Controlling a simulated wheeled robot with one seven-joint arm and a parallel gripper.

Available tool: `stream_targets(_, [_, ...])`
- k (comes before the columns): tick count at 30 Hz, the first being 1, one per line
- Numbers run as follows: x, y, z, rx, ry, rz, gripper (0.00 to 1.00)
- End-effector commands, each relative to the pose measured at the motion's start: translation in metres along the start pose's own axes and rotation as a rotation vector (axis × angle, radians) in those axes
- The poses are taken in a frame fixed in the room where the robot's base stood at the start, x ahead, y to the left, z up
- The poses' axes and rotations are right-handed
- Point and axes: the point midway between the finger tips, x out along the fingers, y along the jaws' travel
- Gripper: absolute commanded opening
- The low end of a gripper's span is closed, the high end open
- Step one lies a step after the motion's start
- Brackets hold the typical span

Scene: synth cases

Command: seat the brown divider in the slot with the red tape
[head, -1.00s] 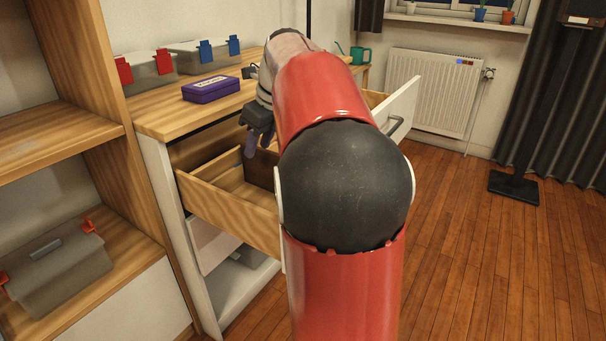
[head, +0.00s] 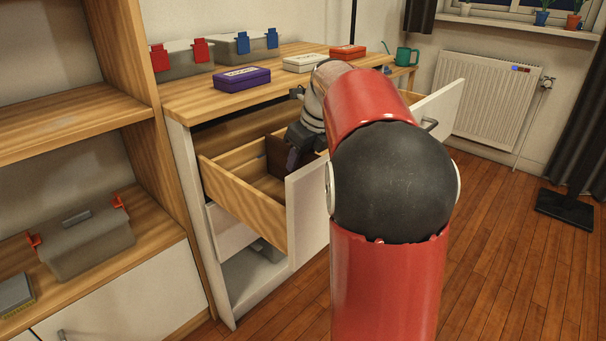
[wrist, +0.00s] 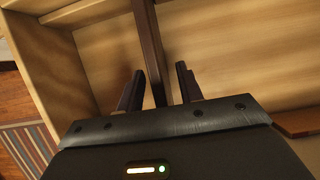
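The brown divider (wrist: 152,45) shows in the wrist view as a dark upright strip inside the pale wooden drawer. In the head view a dark brown panel (head: 277,155) stands across the open drawer (head: 240,195), partly hidden by my arm. My gripper (wrist: 158,90) is open, with one finger on each side of the divider. A gap shows between the divider and each finger. In the head view my gripper (head: 299,158) is down at the drawer, its fingertips mostly hidden. I cannot make out red tape or the slots in either view.
A purple box (head: 243,79), a white box (head: 304,63) and a red box (head: 347,52) lie on the counter above. A second white-fronted drawer (head: 443,108) stands open at right.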

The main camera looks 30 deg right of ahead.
Motion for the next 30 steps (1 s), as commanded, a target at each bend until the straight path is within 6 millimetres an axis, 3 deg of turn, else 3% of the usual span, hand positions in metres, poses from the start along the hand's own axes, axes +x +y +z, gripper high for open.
stream_targets(6, [0.0024, 0.0000, 0.0004, 0.000, -0.001, -0.001, 0.36])
stream_targets(15, [0.0022, 0.0000, 0.0003, 0.000, -0.001, 0.000, 0.00])
stream_targets(30, [-0.0056, -0.0001, 0.0037, -0.001, -0.002, -0.001, 0.00])
